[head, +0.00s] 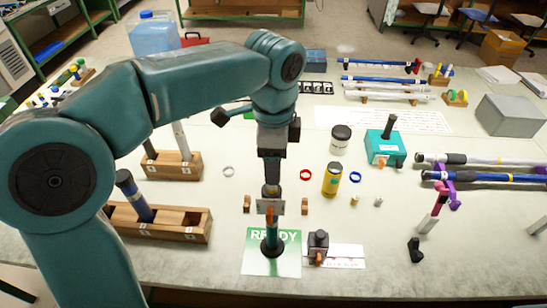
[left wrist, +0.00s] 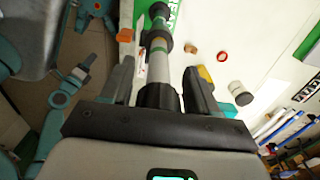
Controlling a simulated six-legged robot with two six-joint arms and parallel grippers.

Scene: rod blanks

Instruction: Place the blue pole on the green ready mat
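A dark blue pole (head: 141,205) with a black top stands tilted in the front wooden block (head: 185,228) at the left. The green ready mat (head: 290,265) lies at the front middle. A pole with a teal band (head: 272,234) and a dark foot stands over the mat, under my left gripper (head: 270,208). In the left wrist view this pole (left wrist: 160,68) runs between the fingers of the gripper (left wrist: 163,80). Gaps show on both sides of it, so the fingers look open around it. My right gripper is not in view.
A small black device (head: 318,245) stands just right of the mat. Another wooden block (head: 172,165) with a grey pole is behind left. A yellow can (head: 332,180) and red and blue rings lie right of the gripper. Long rods (head: 490,177) rest at the right.

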